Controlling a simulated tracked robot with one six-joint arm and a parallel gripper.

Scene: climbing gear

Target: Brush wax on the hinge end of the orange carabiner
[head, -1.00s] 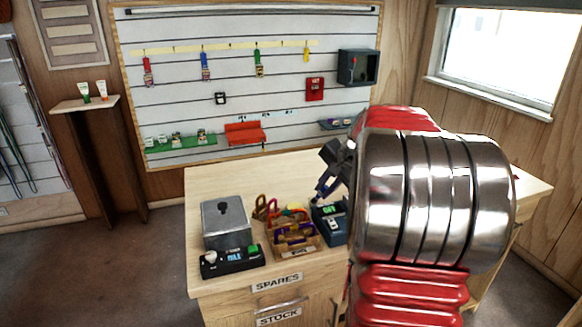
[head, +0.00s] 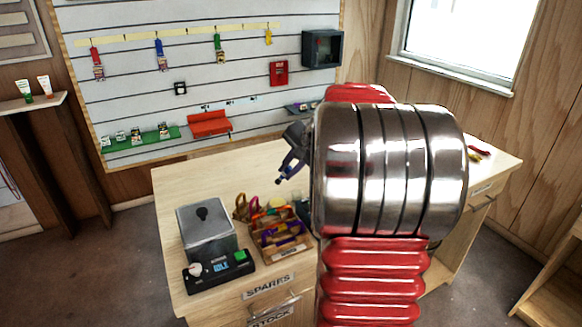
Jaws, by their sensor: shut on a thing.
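My gripper (head: 288,168) is above the worktop, behind the wooden crate and left of my arm's big metal joint. It is shut on a slim dark blue thing (head: 281,179), too small to identify surely as a brush. The wooden crate (head: 288,252) holds several carabiners, one of them purple (head: 270,229). An orange piece (head: 278,202) shows at the crate's back, perhaps the orange carabiner; its hinge end cannot be made out. No wax is clearly visible. My arm covers the worktop to the right of the crate.
A grey metal box (head: 207,232) with a lid stands left of the crate, behind a black control unit (head: 219,271). The worktop (head: 190,180) is clear at the back left. A slatted wall panel with hanging tags stands behind. Red and yellow items (head: 477,152) lie far right.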

